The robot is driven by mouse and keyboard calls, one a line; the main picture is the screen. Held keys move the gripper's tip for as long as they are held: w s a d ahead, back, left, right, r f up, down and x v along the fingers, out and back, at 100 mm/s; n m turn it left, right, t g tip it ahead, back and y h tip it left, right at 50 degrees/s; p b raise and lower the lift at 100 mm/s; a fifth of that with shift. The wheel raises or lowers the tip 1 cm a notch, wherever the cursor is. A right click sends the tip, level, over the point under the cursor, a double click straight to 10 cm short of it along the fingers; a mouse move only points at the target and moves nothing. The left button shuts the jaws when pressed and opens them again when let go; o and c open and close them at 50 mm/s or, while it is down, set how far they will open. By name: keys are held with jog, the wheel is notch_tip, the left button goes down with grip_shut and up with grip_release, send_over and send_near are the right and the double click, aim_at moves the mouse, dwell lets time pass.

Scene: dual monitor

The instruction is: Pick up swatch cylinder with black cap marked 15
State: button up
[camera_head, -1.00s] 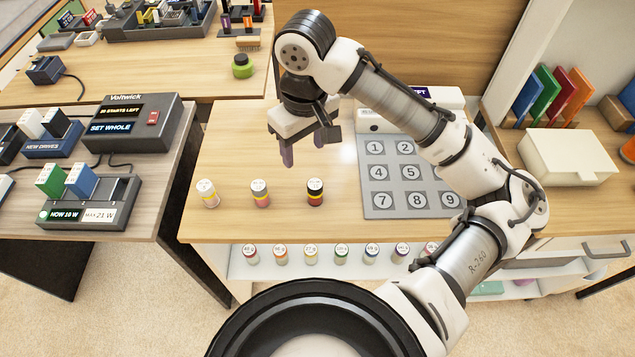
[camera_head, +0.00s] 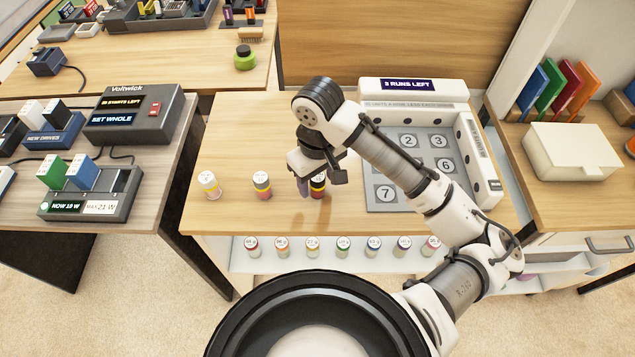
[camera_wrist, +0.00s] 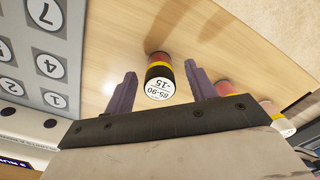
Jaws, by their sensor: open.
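The swatch cylinder with the black cap (camera_head: 319,188) stands upright on the wooden table (camera_head: 235,135), at the right end of a row of three. In the wrist view the cylinder (camera_wrist: 159,77) has a dark red body, a yellow band and a white top label reading "85-90" and "15". My gripper (camera_wrist: 160,70) is open, with one purple finger on either side of the cylinder in that view and gaps between. In the head view my gripper (camera_head: 304,187) is low and partly hides the cylinder.
A grey numbered panel (camera_head: 384,205) lies close on the right. More cylinders (camera_head: 312,247) line a shelf below the front edge.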

jog(key=shift+f, duration=0.9)
jog(key=shift+c, duration=0.4)
jog(key=c, duration=1)
